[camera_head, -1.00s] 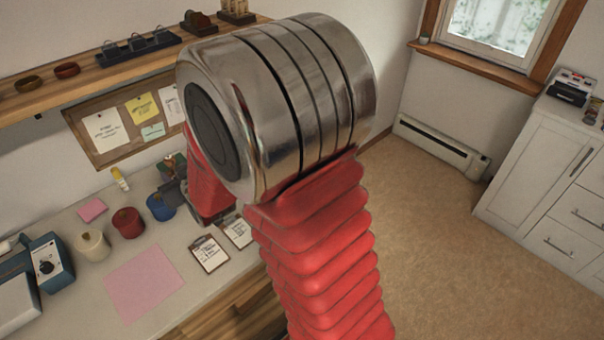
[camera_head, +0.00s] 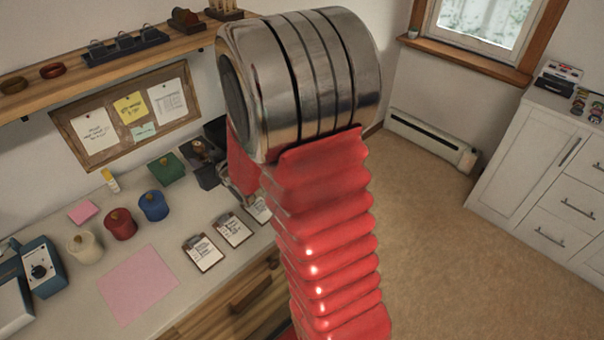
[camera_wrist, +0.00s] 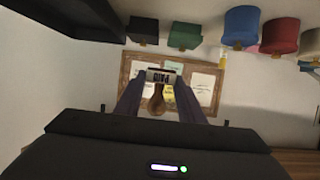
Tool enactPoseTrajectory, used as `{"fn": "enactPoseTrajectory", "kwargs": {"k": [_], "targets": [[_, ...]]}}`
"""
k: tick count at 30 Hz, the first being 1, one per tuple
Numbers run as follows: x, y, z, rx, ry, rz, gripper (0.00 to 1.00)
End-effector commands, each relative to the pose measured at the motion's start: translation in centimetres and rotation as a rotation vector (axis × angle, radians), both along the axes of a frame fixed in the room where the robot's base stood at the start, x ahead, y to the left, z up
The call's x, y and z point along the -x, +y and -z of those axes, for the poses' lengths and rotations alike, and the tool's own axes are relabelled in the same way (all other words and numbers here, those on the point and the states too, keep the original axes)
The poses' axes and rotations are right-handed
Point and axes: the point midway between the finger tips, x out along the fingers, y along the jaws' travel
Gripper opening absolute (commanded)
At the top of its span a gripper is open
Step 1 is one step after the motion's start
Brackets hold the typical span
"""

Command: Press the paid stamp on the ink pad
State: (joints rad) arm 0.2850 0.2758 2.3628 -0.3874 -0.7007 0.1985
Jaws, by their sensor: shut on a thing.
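My gripper (camera_wrist: 159,88) is shut on the paid stamp (camera_wrist: 157,101), which has a brown wooden handle and a head lettered PAID. The stamp is held between the two fingers in the wrist view, clear of the desk items there. In the head view my red arm hides most of the gripper and the stamp. I cannot tell for sure which thing is the ink pad. A dark open-looking box (camera_head: 208,177) stands at the back of the desk beside my arm, partly hidden.
Green (camera_head: 167,168), blue (camera_head: 153,206), red (camera_head: 120,225) and cream (camera_head: 85,247) lidded containers stand on the desk. A pink sheet (camera_head: 137,284) and several clipboards (camera_head: 202,253) lie in front. A corkboard (camera_head: 68,128) hangs behind, below a wooden shelf (camera_head: 90,75).

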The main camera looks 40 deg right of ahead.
Motion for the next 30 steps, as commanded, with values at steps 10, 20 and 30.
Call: {"fn": "enactPoseTrajectory", "kwargs": {"k": [10, 20, 30], "targets": [[3.0, -8.4, 2.0, -0.001, 0.002, 0.004, 0.14], [7.7, -14.8, 4.2, -0.001, 0.003, -0.011, 0.14], [14.0, -19.6, 6.6, -0.002, 0.002, -0.033, 0.14]]}}
